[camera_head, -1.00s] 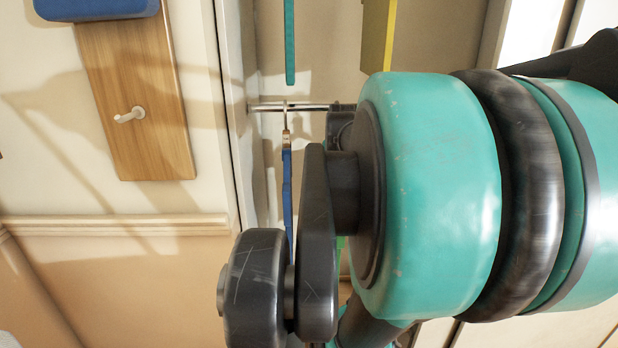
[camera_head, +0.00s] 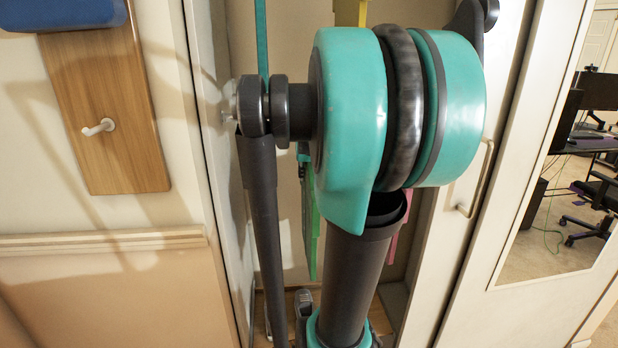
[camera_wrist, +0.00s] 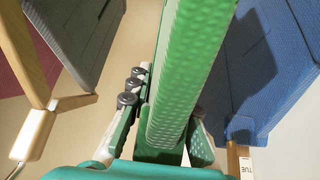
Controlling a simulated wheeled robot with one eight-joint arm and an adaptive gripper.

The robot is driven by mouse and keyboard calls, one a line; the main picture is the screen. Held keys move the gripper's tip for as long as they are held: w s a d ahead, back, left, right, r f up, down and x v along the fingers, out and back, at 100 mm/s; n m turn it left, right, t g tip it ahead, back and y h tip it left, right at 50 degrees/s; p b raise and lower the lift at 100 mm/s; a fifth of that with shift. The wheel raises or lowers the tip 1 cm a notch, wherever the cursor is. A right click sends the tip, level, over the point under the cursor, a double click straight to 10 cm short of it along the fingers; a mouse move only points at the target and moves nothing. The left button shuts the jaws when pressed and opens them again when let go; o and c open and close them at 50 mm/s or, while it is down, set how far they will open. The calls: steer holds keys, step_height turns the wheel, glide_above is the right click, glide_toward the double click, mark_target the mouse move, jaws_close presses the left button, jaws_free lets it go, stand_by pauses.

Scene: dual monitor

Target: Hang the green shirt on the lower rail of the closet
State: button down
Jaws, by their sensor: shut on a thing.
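In the wrist view, a long green textured piece, which looks like the green shirt (camera_wrist: 190,75), runs up from between the fingers of my gripper (camera_wrist: 165,142). The gripper is shut on it. A green strip (camera_head: 311,220) that looks like the same shirt, seen nearly edge-on, shows inside the closet in the head view, left of my arm. My arm covers the middle of the closet (camera_head: 212,130), and the gripper cannot be made out there. The lower rail cannot be made out now.
In the wrist view, a blue garment (camera_wrist: 265,60) is close on the right and a grey-green one (camera_wrist: 75,35) is on the left. In the head view, teal (camera_head: 262,40) and yellow (camera_head: 345,12) garments hang above, and a pink one (camera_head: 396,243) is lower right. A mirrored door (camera_head: 560,170) is right.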

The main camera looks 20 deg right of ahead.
steer(key=w+d+f, duration=0.1)
steer(key=w+f, duration=0.1)
steer(key=w, duration=0.4)
steer(key=shift+w+d, duration=0.15)
steer(key=shift+d, duration=0.25)
stand_by(0.4)
steer(key=shift+f, duration=0.1)
steer(key=c, duration=1.3)
jaws_free()
